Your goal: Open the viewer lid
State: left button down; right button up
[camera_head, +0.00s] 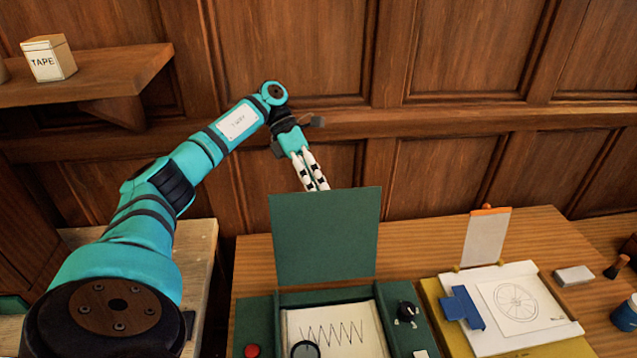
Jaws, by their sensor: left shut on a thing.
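The viewer (261,313) is a dark green box on the wooden desk. Its flat green lid (326,238) stands raised, roughly upright, at the box's back edge. Under it the inside shows a white sheet with a zigzag line (335,333). My left gripper (317,185) comes down from above and behind, with its white fingers together at the lid's top edge. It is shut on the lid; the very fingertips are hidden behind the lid. My right gripper is not in view.
A red button (252,351) and a black knob (407,310) sit on the viewer. To the right are a yellow board (456,338) with a wheel drawing (516,301), a grey block (573,276) and a blue jar (626,313). A tape box (49,58) stands on a wall shelf (110,77).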

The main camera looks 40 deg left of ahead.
pick_arm(q)
jog(key=shift+s+d+f, duration=0.15)
jog(key=shift+s+f, duration=0.1)
jog(key=shift+f, duration=0.5)
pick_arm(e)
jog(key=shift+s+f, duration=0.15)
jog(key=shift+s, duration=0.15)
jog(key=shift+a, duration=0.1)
pick_arm(q)
jog(key=c, duration=1.7)
grip_release()
jog(key=shift+o, duration=1.1)
jog(key=shift+w, duration=0.1)
jog(key=shift+o, duration=0.5)
jog(key=shift+w+r, duration=0.1)
jog(key=shift+w, duration=0.1)
notch_tip(320, 180, up, 10)
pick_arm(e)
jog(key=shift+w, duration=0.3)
